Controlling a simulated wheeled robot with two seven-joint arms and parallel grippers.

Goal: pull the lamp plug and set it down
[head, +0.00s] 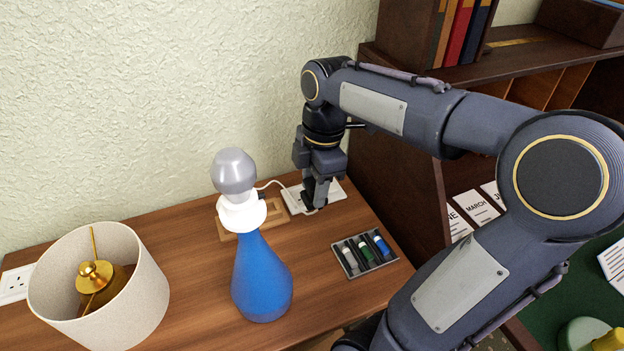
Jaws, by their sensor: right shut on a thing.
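My right gripper (313,203) points down at the back of the wooden table, its fingers shut on the plug, which they mostly hide. A thin white cord (276,184) runs from behind the blue lamp to the fingers. The fingers are over a flat white plate (332,193); I cannot tell whether the plug touches it. The blue lamp (261,280) stands upright with a white collar and a bare silvery bulb (234,171), left of and nearer than the gripper. My left gripper is out of view.
A wooden tray (274,216) lies behind the lamp. A grey tray (351,263) with several small cylinders is at right. A white shade with brass inside (140,295) stands at left, near a white socket (14,284). A dark bookshelf (392,190) borders the table's right.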

